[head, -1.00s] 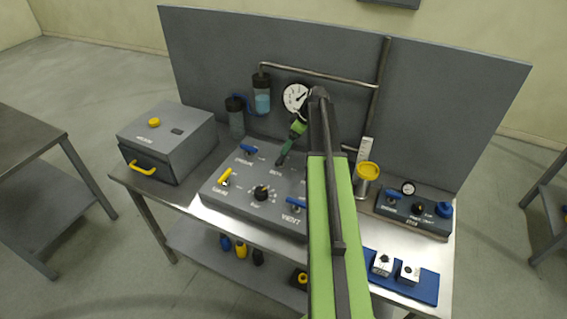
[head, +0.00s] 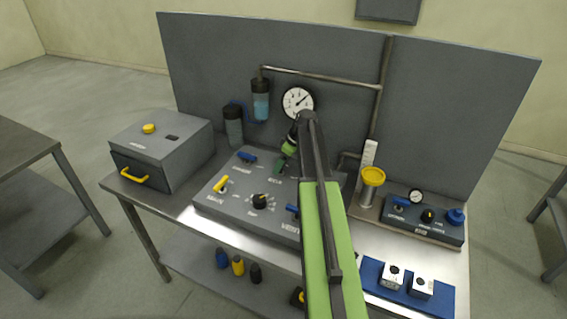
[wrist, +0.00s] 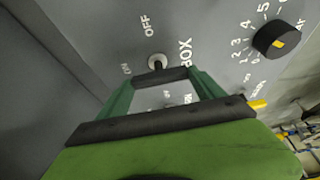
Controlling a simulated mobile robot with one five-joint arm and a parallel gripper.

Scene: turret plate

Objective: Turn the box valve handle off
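The box valve is on the top of a grey control panel (head: 235,206). In the wrist view its pale round hub (wrist: 157,61) shows just beyond my fingertips, between the OFF and ON marks and beside the BOX label. My gripper (wrist: 162,78) is low over this valve, its dark green fingers spread at their bases. A dark bar spans between the tips; I cannot tell whether it is the handle or part of my fingers. In the head view my gripper (head: 279,167) is at the panel's upper middle and covers the valve. The handle's angle cannot be made out.
A black knob (wrist: 277,40) sits beside the valve. Blue (head: 247,157) and yellow (head: 221,184) handles stand on the same panel. A gauge (head: 298,101) and pipe (head: 325,75) rise behind.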

